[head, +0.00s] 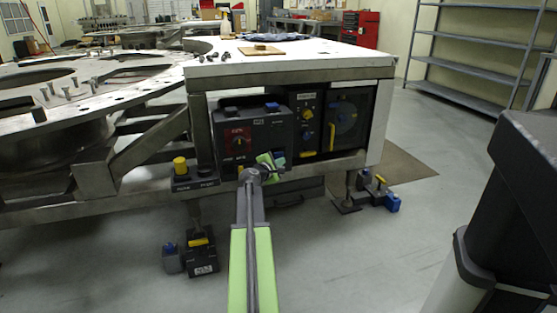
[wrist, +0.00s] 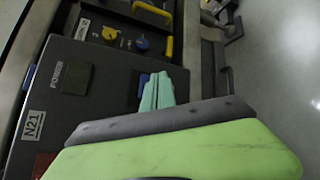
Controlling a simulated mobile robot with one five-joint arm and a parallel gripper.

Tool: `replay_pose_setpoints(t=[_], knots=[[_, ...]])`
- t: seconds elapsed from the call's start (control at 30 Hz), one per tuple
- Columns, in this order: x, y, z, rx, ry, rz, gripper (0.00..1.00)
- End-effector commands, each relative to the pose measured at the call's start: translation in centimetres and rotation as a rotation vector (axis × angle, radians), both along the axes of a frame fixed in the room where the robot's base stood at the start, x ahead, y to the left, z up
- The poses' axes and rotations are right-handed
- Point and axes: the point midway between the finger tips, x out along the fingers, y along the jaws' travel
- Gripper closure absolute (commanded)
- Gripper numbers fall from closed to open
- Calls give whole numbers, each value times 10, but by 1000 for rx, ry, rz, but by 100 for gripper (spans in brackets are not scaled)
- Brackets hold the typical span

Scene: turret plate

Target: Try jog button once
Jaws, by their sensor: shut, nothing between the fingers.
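My gripper (head: 270,164) is shut and empty, its pale teal fingers in front of the dark control box (head: 265,135) under the plate's edge. In the wrist view the fingertips (wrist: 160,78) overlap a blue button (wrist: 143,82), partly hidden behind them; I cannot tell whether they touch it. A blue button (head: 272,106) also shows on top of the box in the head view. A black square (wrist: 77,78) sits beside the word POWER. A yellow button (head: 180,164) stands on a small box at the left. I cannot read a jog label on any button.
A second panel (head: 308,122) with yellow knobs and a dial panel (head: 350,118) with a yellow handle are right of the control box. The metal plate (head: 300,68) overhangs them. Loose bolts (head: 214,57) lie on top.

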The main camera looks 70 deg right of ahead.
Motion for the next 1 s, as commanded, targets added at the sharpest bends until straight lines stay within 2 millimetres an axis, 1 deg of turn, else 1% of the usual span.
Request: replay_pose_setpoints(t=[0.5, 1.0], knots=[[-30, 37, 0, 0, 0, 0, 100], [-31, 38, 0, 0, 0, 0, 100]])
